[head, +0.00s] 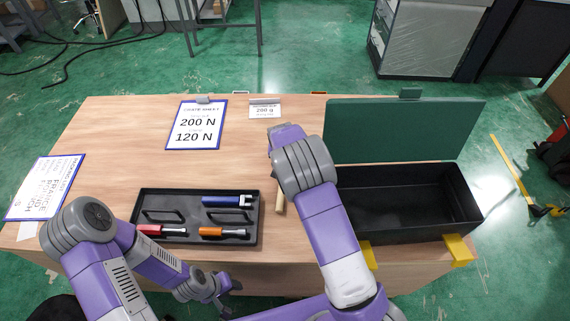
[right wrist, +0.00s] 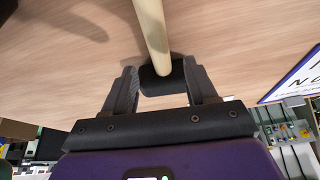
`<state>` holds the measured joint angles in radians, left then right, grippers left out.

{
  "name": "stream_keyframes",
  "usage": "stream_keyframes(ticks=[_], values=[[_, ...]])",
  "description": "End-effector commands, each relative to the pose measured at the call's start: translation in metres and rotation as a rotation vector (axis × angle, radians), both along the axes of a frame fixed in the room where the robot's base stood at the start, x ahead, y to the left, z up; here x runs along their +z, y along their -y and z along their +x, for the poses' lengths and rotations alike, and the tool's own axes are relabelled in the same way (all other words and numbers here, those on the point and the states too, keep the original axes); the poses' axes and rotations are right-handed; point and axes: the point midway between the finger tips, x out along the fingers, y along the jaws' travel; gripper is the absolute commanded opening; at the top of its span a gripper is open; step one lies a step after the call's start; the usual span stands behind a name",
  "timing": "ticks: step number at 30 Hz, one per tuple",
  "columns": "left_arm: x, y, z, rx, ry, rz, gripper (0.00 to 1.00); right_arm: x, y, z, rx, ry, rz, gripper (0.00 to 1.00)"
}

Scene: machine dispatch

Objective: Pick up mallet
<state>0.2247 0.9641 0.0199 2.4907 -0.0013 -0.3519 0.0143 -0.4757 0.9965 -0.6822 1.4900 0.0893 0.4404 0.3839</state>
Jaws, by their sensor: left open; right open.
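The mallet shows in the head view as a pale wooden handle (head: 280,199) on the table, right of the black tray; my right arm hides the rest. In the right wrist view, its pale handle (right wrist: 151,32) runs up from a dark head (right wrist: 161,79). My right gripper (right wrist: 160,75) is open, with the dark head between its two fingers; whether they touch it I cannot tell. My right gripper is hidden behind its arm in the head view. My left gripper (head: 221,291) is open and empty at the table's front edge, below the tray.
The black tray (head: 254,226) holds blue, red and orange-handled tools. An open black toolbox (head: 410,223) with a green lid (head: 400,130) stands at the right. Label sheets (head: 196,125) lie at the back and left. The back left of the tabletop (head: 120,125) is clear.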

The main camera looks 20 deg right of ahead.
Motion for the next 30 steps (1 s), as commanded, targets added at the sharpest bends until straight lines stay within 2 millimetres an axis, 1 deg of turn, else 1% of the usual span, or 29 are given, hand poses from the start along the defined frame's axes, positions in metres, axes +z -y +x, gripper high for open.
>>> stream_keyframes(ticks=[6,9,16,17,27,28,30], values=[[-0.017,0.000,0.000,0.000,0.000,0.000,0.43,-0.033,0.003,0.010,0.001,-0.002,0.000,0.57],[-0.020,0.000,0.000,0.000,0.000,0.000,0.43,-0.044,0.005,0.014,0.001,-0.001,0.000,0.57],[-0.019,0.000,0.000,0.000,0.000,0.000,0.43,-0.044,0.005,0.016,0.001,-0.001,0.001,0.57],[-0.019,0.000,0.000,0.000,0.000,0.000,0.43,-0.044,0.005,0.016,0.001,-0.001,0.001,0.54],[-0.019,0.000,0.000,0.000,0.000,0.000,0.43,-0.044,0.005,0.015,0.001,-0.001,0.000,0.02],[-0.019,0.000,0.000,0.000,0.000,0.000,0.43,-0.044,0.005,0.015,0.001,-0.001,0.000,0.00],[-0.019,0.000,0.000,0.000,0.000,0.000,0.43,-0.044,0.005,0.015,0.001,-0.001,0.000,0.00]])
